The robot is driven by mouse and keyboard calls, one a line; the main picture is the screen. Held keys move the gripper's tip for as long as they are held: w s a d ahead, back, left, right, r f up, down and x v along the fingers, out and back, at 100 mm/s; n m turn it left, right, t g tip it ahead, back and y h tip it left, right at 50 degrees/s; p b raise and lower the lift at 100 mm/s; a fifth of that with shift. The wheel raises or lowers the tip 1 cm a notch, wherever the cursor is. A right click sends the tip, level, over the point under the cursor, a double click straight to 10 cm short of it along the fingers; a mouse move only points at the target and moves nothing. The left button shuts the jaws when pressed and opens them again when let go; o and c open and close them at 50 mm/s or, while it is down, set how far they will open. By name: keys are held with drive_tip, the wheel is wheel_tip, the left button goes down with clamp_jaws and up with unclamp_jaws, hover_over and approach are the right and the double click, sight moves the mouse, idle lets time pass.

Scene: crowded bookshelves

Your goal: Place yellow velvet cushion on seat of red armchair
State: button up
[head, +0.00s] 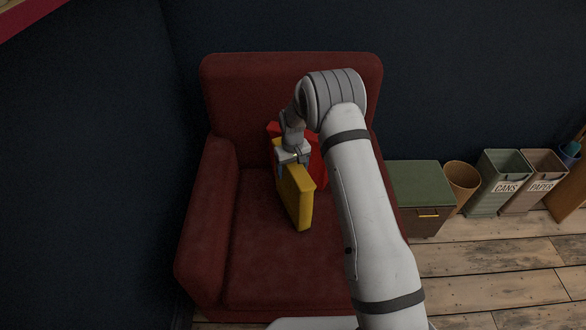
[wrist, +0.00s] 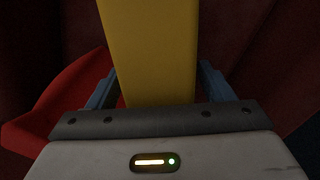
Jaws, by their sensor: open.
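The yellow cushion (head: 298,204) stands on edge on the seat (head: 258,245) of the red armchair (head: 285,85). My gripper (head: 294,166) is over its upper edge from above, with one finger on each side. In the wrist view the yellow cushion (wrist: 150,50) lies between my spread fingers (wrist: 158,88), with a gap showing on the right side. The jaws are open. My arm hides the chair's right armrest and part of the seat.
A bright red cushion-like thing (head: 318,170) leans behind the yellow one, against the backrest. Right of the chair are a green-topped cabinet (head: 420,185), a wicker basket (head: 461,180), and bins marked CANS (head: 496,188) and PAPER (head: 535,188). Dark walls are close on the left and behind.

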wheel_tip(320, 180, up, 12)
drive_tip(key=shift+f, duration=0.1)
drive_tip(key=shift+s+d+r, duration=0.1)
drive_tip(key=shift+d+r, duration=0.05)
drive_tip(key=shift+r, duration=0.45)
drive_tip(key=s+d+r+m+t, duration=0.1)
drive_tip(key=s+d+r, duration=0.3)
drive_tip(key=s+r, duration=0.35)
drive_tip(key=s+d+r+m, duration=0.1)
drive_tip(key=s+d+r, duration=0.3)
drive_tip(key=s+r, duration=0.3)
drive_tip(key=s+d+r+m, duration=0.1)
drive_tip(key=s+d, duration=0.2)
drive_tip(key=s, duration=0.8)
drive_tip(key=s+d+r+m+t, duration=0.1)
drive_tip(key=s+d+r, duration=0.1)
drive_tip(key=s, duration=0.9)
drive_tip(key=shift+d+r+m, duration=0.25)
drive_tip(key=shift+d+m, duration=0.05)
drive_tip(key=shift+d, duration=0.2)
